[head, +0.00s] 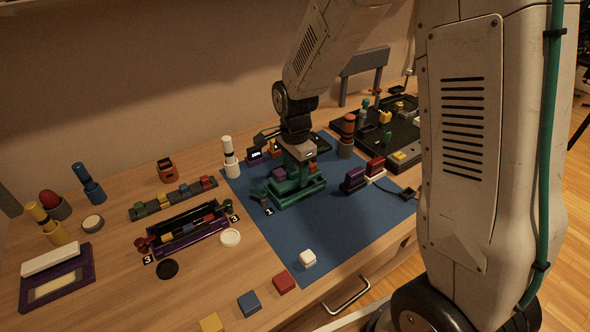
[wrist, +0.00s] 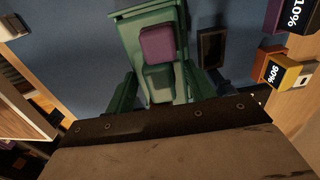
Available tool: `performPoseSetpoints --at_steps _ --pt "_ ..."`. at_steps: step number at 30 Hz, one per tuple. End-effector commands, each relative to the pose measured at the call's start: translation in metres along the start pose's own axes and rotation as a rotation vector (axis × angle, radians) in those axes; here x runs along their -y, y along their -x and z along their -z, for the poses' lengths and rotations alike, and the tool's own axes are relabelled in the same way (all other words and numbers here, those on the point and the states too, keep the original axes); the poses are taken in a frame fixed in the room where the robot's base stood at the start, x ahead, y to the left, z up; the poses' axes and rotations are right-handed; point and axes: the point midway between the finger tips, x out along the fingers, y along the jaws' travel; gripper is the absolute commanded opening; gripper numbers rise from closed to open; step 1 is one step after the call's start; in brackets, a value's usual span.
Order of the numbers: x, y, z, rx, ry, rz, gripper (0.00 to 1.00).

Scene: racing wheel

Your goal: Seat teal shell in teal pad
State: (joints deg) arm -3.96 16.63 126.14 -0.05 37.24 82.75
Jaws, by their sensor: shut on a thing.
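My gripper (head: 298,150) points down over the green-teal pad (head: 310,190) on the blue mat. It is shut on the teal shell, which is mostly hidden among the jaws and pad in the head view. In the wrist view, a teal block that looks like the shell (wrist: 160,82) shows just beyond the dark gripper body. A purple block (wrist: 158,43) is beside it, over the green pad (wrist: 128,22). The purple block also shows in the head view (head: 278,174), left of the jaws. I cannot tell whether the shell touches the pad's floor.
A red and a purple piece (head: 354,180) stand to the right on the blue mat (head: 335,225). A white bottle-like post (head: 229,158) stands left of the gripper. A dark tray (head: 375,145) of small parts lies behind right.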

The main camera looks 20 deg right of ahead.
Motion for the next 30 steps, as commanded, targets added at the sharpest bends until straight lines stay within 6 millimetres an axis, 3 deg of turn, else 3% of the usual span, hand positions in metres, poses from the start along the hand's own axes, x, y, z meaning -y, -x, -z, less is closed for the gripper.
performPoseSetpoints --at_steps 26,27,30 --pt "0.0 -0.022 0.0 0.0 0.0 -0.001 0.3" --pt "0.0 -0.022 0.0 0.0 0.0 0.0 0.57" --pt "0.0 -0.022 0.0 0.0 0.0 0.0 0.79"
